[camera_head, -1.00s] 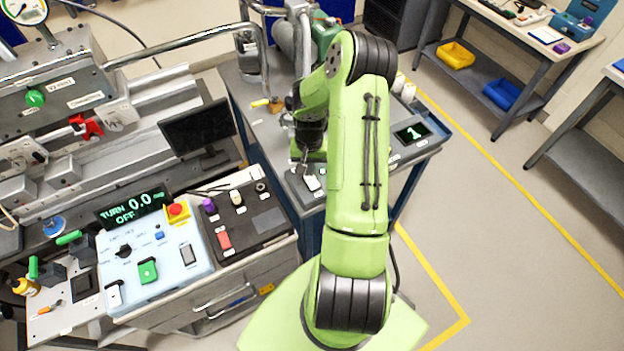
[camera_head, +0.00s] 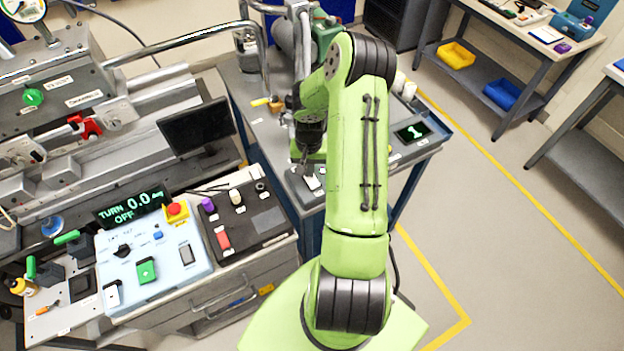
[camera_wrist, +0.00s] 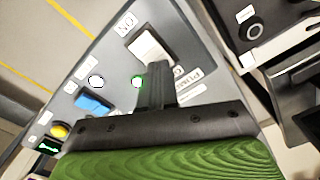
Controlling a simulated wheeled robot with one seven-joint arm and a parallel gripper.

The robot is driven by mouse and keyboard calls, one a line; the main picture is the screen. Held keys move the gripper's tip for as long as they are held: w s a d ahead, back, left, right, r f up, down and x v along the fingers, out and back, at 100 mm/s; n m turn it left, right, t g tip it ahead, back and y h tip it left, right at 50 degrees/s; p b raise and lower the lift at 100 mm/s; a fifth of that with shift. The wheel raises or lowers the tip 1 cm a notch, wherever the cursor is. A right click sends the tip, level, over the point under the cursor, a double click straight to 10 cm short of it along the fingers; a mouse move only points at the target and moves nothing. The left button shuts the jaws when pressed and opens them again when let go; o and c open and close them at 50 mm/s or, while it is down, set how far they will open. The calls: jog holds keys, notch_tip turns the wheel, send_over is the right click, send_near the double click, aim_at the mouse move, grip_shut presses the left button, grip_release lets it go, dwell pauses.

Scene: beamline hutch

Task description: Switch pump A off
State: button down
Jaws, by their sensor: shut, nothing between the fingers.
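A white rocker switch (camera_wrist: 152,48) sits on a grey panel (camera_wrist: 95,62) in the wrist view, with an "ON" label at its far end and a partly hidden "PUMP" label near its other end. In the head view the white rocker (camera_head: 313,183) shows just below my gripper (camera_head: 306,168), on the cart behind my arm. The pump letter is not readable.
The same panel carries a blue control (camera_wrist: 95,103), a yellow button (camera_wrist: 60,131) and a small display (camera_wrist: 47,147). At left, a console (camera_head: 150,255) has a screen reading "TURN OFF 0.0". The floor at right is clear.

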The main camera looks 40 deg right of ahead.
jog(key=shift+f+b, duration=0.3)
jog(key=shift+f, duration=0.15)
jog(key=shift+r+p, duration=2.35)
jog(key=shift+r, duration=1.3)
jog(key=shift+f, duration=0.1)
